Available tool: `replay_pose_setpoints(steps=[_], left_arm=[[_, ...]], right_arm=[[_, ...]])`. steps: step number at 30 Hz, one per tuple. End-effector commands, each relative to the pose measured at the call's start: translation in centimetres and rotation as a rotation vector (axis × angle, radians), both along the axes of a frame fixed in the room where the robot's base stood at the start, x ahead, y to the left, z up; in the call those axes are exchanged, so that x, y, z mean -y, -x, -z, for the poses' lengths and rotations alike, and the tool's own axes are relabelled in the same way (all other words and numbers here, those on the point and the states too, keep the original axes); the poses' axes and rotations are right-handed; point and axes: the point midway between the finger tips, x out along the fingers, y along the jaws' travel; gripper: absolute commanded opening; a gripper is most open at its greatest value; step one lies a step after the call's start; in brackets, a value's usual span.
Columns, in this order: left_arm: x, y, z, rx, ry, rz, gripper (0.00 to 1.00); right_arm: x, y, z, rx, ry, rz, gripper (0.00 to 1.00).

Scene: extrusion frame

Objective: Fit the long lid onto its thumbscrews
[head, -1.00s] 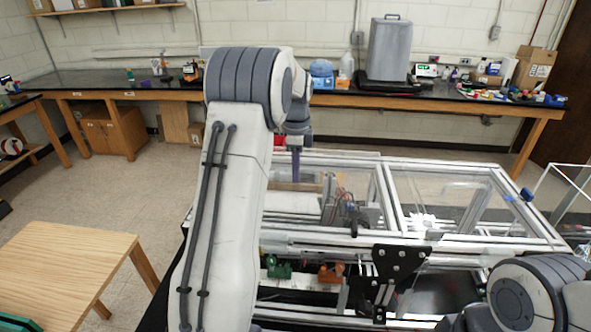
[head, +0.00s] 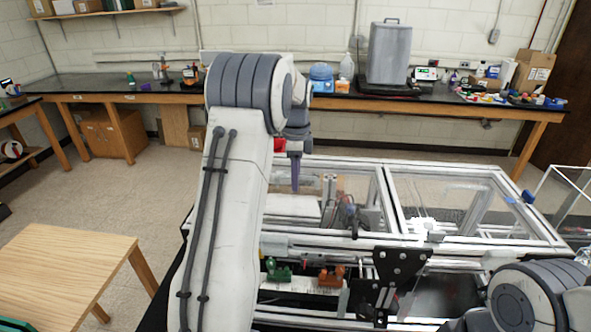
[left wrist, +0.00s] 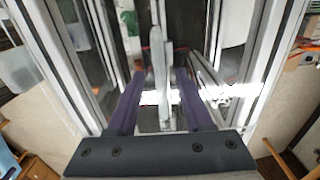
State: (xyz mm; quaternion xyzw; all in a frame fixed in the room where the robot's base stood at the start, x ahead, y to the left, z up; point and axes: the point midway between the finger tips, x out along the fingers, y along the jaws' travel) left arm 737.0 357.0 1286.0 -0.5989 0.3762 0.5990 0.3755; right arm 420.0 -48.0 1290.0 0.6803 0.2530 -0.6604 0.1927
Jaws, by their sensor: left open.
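My left gripper (head: 295,176) is above the back left part of the aluminium extrusion frame (head: 385,200), with a purple finger pointing down. In the left wrist view its two purple fingers (left wrist: 158,92) are apart. A thin grey upright piece (left wrist: 156,65) shows between them; I cannot tell whether it is touched or lies below. Clear panels with metal borders cover the frame's top; the right panel (head: 465,200) shows plainly. I cannot tell which piece is the long lid, and the thumbscrews are too small to make out. My right gripper is out of view.
A black bracket plate (head: 402,264) stands at the frame's front. A green part (head: 278,270) and an orange part (head: 331,276) sit left of it. A wooden table (head: 70,270) is at the left, with open floor behind it.

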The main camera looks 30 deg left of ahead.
Motion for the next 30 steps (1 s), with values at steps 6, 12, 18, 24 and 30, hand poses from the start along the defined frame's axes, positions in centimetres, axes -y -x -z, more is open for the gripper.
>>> replay_pose_setpoints(steps=[6,12,18,24,30], left_arm=[[-0.1,-0.2,-2.9,0.01,-0.004,0.0,0.51],[-0.1,-0.2,-7.1,0.01,-0.004,0.0,0.51],[-0.1,-0.1,-9.8,0.009,-0.003,0.0,0.51],[0.0,0.0,-10.6,0.007,-0.002,0.0,0.51],[0.0,0.0,-10.5,0.006,-0.002,0.0,0.51]], right_arm=[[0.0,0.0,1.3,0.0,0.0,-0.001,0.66],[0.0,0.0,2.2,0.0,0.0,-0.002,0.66],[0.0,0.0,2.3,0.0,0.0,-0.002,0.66],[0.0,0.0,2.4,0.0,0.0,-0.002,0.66],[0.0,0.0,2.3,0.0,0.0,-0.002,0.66]])
